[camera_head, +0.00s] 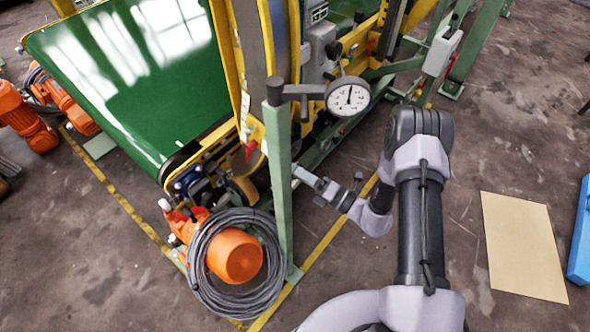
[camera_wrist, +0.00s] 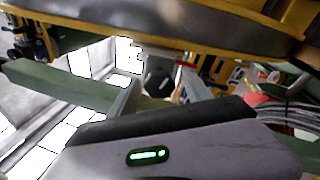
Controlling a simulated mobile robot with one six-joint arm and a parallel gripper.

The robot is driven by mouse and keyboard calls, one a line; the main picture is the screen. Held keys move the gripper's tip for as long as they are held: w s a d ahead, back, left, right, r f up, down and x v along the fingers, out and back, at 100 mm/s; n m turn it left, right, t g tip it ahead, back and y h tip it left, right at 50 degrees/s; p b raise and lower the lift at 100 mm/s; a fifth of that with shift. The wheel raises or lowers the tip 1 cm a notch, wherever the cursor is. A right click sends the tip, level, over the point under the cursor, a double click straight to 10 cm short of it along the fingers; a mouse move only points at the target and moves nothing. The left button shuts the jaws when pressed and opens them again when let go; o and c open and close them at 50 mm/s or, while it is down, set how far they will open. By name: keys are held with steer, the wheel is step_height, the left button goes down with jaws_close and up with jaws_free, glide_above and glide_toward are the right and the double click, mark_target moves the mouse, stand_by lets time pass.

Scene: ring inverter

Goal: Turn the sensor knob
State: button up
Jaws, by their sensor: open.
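I cannot single out the sensor knob with certainty. A small dark knob (camera_head: 334,49) sits beside a grey box (camera_head: 319,45) on the yellow machine frame, above the round gauge (camera_head: 348,96). My gripper (camera_head: 301,173) is open and points left, close to the green post (camera_head: 279,190) and below the gauge. No object shows in its jaws. In the wrist view a grey and black part of my arm with a green light fills the lower middle, and a dark rounded shape (camera_wrist: 158,82) shows beyond it; I cannot tell what it is.
The green conveyor belt (camera_head: 130,75) is at the upper left. An orange motor (camera_head: 235,256) with coiled grey cable (camera_head: 200,262) lies left of the post. A beige sheet (camera_head: 522,247) and a blue object (camera_head: 581,235) lie right. Floor right of my arm is mostly open.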

jaws_close()
steer(key=shift+m, duration=0.3)
steer(key=m, duration=0.3)
steer(key=shift+y, duration=0.3)
steer(key=shift+m+y, duration=0.3)
steer(key=shift+m, duration=1.6)
jaws_free()
steer(key=shift+r, duration=0.1)
